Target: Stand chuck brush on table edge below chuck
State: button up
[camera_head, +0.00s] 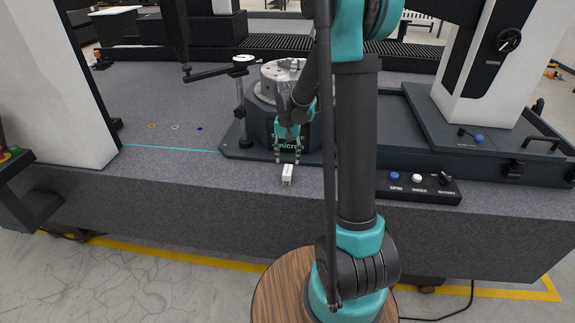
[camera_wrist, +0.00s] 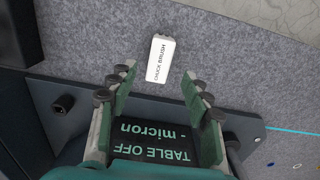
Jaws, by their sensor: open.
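The chuck brush (camera_head: 288,174) is a small white block on the grey granite table near its front edge, below the chuck. In the wrist view the chuck brush (camera_wrist: 160,59) shows its printed label and sits beyond my fingertips, not between them. My gripper (camera_head: 287,158) is open and empty, just behind the brush in the head view. It also shows in the wrist view (camera_wrist: 160,80) with its fingers spread apart. The round metal chuck (camera_head: 270,82) stands on a dark base behind my gripper, partly hidden by my arm.
A dial indicator on a stand (camera_head: 241,100) is left of the chuck. A button box (camera_head: 418,188) lies on the table's front right. The granite table (camera_head: 180,200) drops off just in front of the brush. Small coloured rings lie at left; the surface there is mostly clear.

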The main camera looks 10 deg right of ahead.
aim_at(288, 170)
notch_tip(288, 170, up, 7)
jog(key=s+d+f+n+t, duration=0.1)
jog(key=s+d+f+t, duration=0.1)
jog(key=s, duration=0.9)
jog(key=s+d+f+n+t, duration=0.2)
jog(key=s+f, duration=0.2)
jog(key=s, duration=0.7)
jog(key=shift+s+d+n, duration=0.3)
jog(key=shift+s, duration=0.1)
